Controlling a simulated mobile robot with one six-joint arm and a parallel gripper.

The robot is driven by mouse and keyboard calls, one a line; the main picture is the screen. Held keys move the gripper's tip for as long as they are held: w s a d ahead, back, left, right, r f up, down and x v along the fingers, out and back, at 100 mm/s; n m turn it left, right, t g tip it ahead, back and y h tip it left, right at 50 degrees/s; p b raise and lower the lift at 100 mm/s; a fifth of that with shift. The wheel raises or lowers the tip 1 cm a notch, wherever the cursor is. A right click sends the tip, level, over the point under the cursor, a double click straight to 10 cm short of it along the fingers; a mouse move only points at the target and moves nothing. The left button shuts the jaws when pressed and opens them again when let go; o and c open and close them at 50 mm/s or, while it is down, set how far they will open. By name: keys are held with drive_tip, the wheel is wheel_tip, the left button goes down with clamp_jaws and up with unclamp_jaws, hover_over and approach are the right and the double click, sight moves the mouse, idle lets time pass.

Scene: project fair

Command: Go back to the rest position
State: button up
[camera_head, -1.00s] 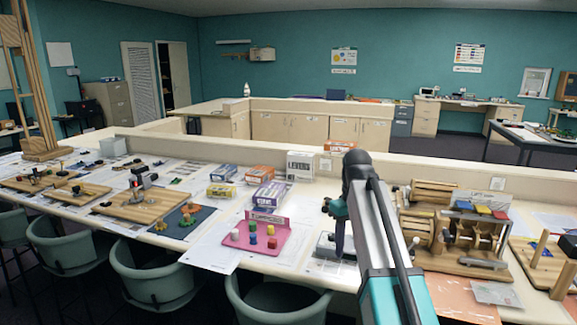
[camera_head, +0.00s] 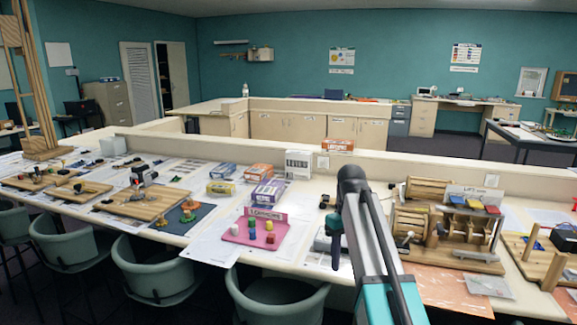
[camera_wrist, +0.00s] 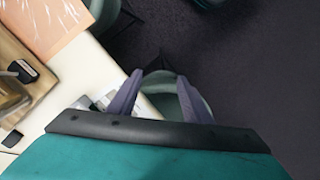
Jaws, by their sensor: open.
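My gripper (camera_wrist: 160,79) is open in the wrist view. Its two purple-grey fingers stand apart with nothing held between them. It hangs over the table's front edge, with a green chair and dark floor showing below. In the head view my arm reaches forward over the right part of the table, and my gripper (camera_head: 335,255) points down in front of it, largely hidden by the arm. A grey device (camera_head: 322,241) lies on the table by the gripper, partly covered.
A pink tray (camera_head: 239,238) with coloured pieces is left of my arm. A wooden contraption (camera_head: 465,262) stands close on the right. Boxes (camera_head: 298,165) line the back by a low partition. Green chairs (camera_head: 155,271) stand along the front edge.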

drive_tip(key=s+f+g, duration=0.2)
drive_tip(key=s+f, duration=0.3)
drive_tip(key=f, duration=0.6)
drive_tip(key=s+f+g, duration=0.1)
drive_tip(key=s+f, duration=0.4)
drive_tip(key=f, duration=0.6)
drive_tip(key=s+f+g, duration=0.2)
drive_tip(key=s+f, duration=0.3)
drive_tip(key=f, duration=0.6)
drive_tip(key=s+f+m+b, duration=0.1)
drive_tip(key=s+f+m, duration=0.4)
drive_tip(key=s+f, duration=1.8)
drive_tip(key=shift+s+d+f+b, duration=0.15)
drive_tip(key=shift+s+f+b, duration=0.15)
drive_tip(key=shift+s, duration=1.85)
